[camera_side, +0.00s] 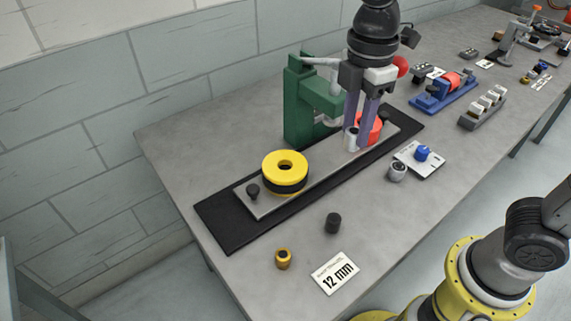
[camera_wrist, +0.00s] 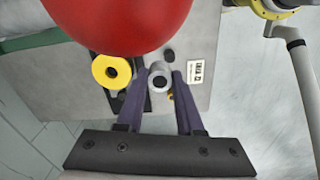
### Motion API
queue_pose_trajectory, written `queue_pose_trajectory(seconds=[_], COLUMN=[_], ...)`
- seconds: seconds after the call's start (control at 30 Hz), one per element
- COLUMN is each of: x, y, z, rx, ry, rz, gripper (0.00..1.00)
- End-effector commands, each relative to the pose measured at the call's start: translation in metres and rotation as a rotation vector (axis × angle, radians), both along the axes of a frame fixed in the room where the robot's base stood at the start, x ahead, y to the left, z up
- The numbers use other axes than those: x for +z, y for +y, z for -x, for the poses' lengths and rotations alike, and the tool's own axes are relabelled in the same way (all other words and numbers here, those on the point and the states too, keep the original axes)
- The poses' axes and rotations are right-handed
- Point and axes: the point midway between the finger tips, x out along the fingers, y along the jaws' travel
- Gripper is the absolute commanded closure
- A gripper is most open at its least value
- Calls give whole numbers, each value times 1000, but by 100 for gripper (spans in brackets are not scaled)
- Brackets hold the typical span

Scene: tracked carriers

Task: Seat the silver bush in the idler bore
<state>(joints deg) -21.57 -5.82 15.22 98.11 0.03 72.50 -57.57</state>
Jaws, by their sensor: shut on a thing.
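My gripper (camera_side: 360,124) points down beside the green press, its purple fingers shut on a silver bush (camera_side: 352,140). In the wrist view the silver bush (camera_wrist: 160,78) sits between the fingertips of my gripper (camera_wrist: 160,82), its dark hole showing. In the side view it is low over the grey plate, close to a red wheel (camera_side: 370,124) partly hidden by the fingers; I cannot tell if they touch. A yellow wheel (camera_side: 285,162) with a dark open bore stands at the plate's left end and in the wrist view (camera_wrist: 100,72). Which wheel is the idler is not clear.
The green press (camera_side: 300,105) stands close behind my gripper, its red knob (camera_side: 401,66) beside the wrist. A grey bush (camera_side: 397,172), blue bush (camera_side: 422,153), black piece (camera_side: 333,222) and yellow bush (camera_side: 282,259) stand in front. A "12 mm" card (camera_side: 335,273) lies nearby.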

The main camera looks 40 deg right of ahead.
Motion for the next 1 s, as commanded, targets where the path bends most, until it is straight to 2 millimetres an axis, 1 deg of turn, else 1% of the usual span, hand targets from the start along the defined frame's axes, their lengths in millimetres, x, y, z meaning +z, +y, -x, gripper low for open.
queue_pose_trajectory(seconds=[0.17,0.43,0.5,0.6,0.7,0.87,1.0], x=[-15,-43,-57,-73,-83,-90,-101], y=[10,32,35,40,43,46,49], z=[-30,-86,-94,-106,-115,-121,-128], rx=[-7,-6,-6,-6,-6,-6,-6], ry=[4,3,4,3,1,0,1], rz=[1,1,2,1,1,0,1], gripper=[100,100,100,100,100,100,100])
